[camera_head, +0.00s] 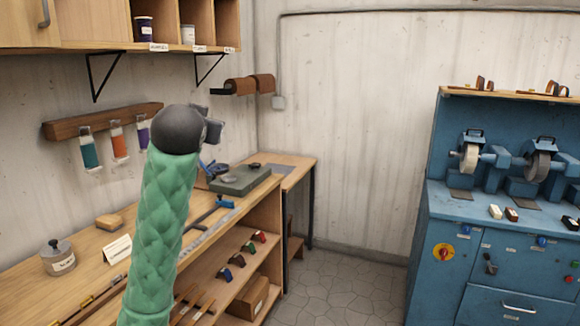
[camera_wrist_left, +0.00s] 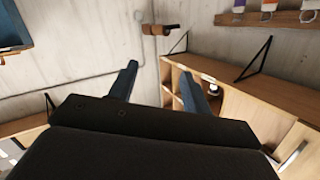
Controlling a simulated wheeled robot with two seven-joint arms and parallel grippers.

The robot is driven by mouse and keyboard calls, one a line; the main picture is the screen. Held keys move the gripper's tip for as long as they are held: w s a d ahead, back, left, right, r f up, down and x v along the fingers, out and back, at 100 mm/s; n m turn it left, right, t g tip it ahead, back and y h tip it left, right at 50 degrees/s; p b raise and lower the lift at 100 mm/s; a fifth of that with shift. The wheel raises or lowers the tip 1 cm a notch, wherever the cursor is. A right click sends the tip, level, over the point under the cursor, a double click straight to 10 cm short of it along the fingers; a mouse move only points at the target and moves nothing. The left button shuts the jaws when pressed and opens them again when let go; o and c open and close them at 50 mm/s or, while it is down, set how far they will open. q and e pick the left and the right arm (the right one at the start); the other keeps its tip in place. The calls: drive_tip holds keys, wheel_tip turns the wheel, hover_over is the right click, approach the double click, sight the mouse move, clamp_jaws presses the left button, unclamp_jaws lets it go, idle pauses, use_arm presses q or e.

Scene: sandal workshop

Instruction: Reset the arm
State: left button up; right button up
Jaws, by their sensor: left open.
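My left arm, in a green quilted sleeve, stands raised in front of the workbench in the head view. Its dark rounded wrist hides most of my left gripper (camera_head: 212,123), of which only small grey parts show at the upper right. In the left wrist view my left gripper (camera_wrist_left: 158,80) has its two blue-grey fingers spread apart, with nothing between them. My right gripper is in neither view.
A wooden workbench (camera_head: 85,262) runs along the left wall, holding a lidded jar (camera_head: 58,260) and a grey block (camera_head: 240,180). Open shelves (camera_head: 190,8) hang above. A blue grinding machine (camera_head: 455,225) stands right. Floor between (camera_head: 345,285) is clear.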

use_arm(q)
drive_tip(key=s+d+f+g+h, duration=0.15)
drive_tip(key=s+f, duration=0.35)
drive_tip(key=f, duration=0.8)
drive_tip(key=s+d+f+g+h, duration=0.1)
drive_tip(key=s+d+f+g, duration=0.15)
drive_tip(key=s+f, duration=0.7)
drive_tip(key=s+d+f+g+h, duration=0.1)
drive_tip(key=s+f+g, duration=0.1)
drive_tip(key=f, duration=1.5)
drive_tip(key=s+f+g, duration=0.8)
drive_tip(key=s+f, duration=2)
drive_tip(key=s, duration=0.2)
drive_tip(key=shift+s+d, duration=0.4)
drive_tip(key=shift+d, duration=0.05)
